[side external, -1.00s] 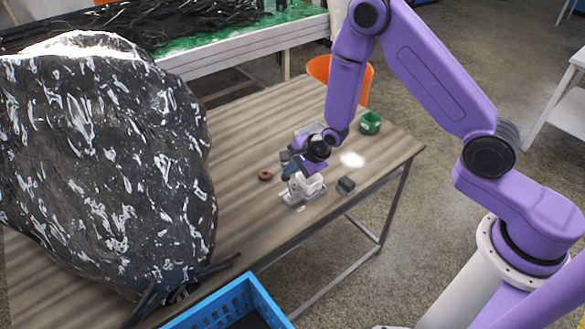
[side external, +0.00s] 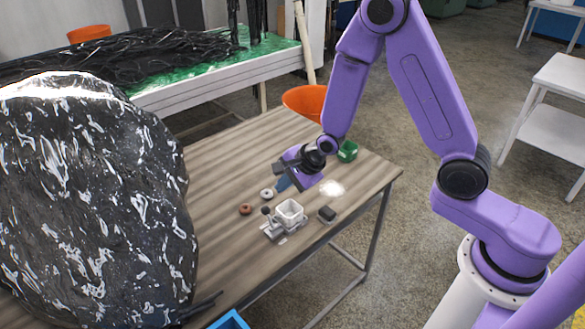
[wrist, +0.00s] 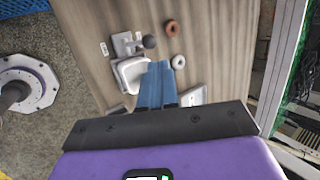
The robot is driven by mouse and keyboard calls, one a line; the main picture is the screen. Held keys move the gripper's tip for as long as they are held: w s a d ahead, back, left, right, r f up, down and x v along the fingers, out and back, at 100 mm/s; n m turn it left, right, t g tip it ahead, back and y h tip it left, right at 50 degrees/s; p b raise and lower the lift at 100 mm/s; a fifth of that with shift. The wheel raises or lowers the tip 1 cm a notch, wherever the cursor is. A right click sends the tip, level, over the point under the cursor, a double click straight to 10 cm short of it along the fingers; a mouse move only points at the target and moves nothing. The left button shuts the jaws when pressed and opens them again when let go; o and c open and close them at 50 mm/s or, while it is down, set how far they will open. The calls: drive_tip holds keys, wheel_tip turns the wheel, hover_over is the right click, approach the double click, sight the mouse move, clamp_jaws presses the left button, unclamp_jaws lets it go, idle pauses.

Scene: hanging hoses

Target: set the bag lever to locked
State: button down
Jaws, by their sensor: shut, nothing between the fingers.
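A small white and grey fixture (side external: 288,218) with an open square cup stands on the wooden table. Its lever ends in a dark round knob (side external: 266,210), on the cup's left side in the side view. In the wrist view the fixture (wrist: 130,72) lies beyond the fingertips, and the knob (wrist: 149,41) points toward the rings. No lock marking is legible. My gripper (side external: 283,184) is shut and empty, behind the fixture in the side view and apart from the knob. Its blue fingertips (wrist: 158,66) are together in the wrist view, beside the cup's edge.
A brown ring (side external: 245,209) and a pale ring (side external: 266,194) lie left of the fixture. A green cup (side external: 347,151) stands near the back corner. A large black-and-white bag-like mass (side external: 90,200) fills the table's left side.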

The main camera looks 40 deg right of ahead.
drive_tip(key=s+r+n+g, duration=0.2)
drive_tip(key=s+r+n, duration=0.6)
drive_tip(key=s+d+r+n+g, duration=0.1)
drive_tip(key=s+r+n, duration=0.1)
drive_tip(key=s+n, duration=0.5)
drive_tip(key=s+d+r+n+g+h, duration=0.1)
drive_tip(key=s+d+r+n, duration=0.1)
drive_tip(key=s+n, duration=0.5)
drive_tip(key=s+d+r+n+g+h, duration=0.1)
drive_tip(key=s+d+r+n+g, duration=0.1)
drive_tip(key=s+n, duration=0.6)
drive_tip(key=shift+s+d+r, duration=0.2)
drive_tip(key=shift+s+r, duration=0.05)
drive_tip(key=shift+s, duration=0.55)
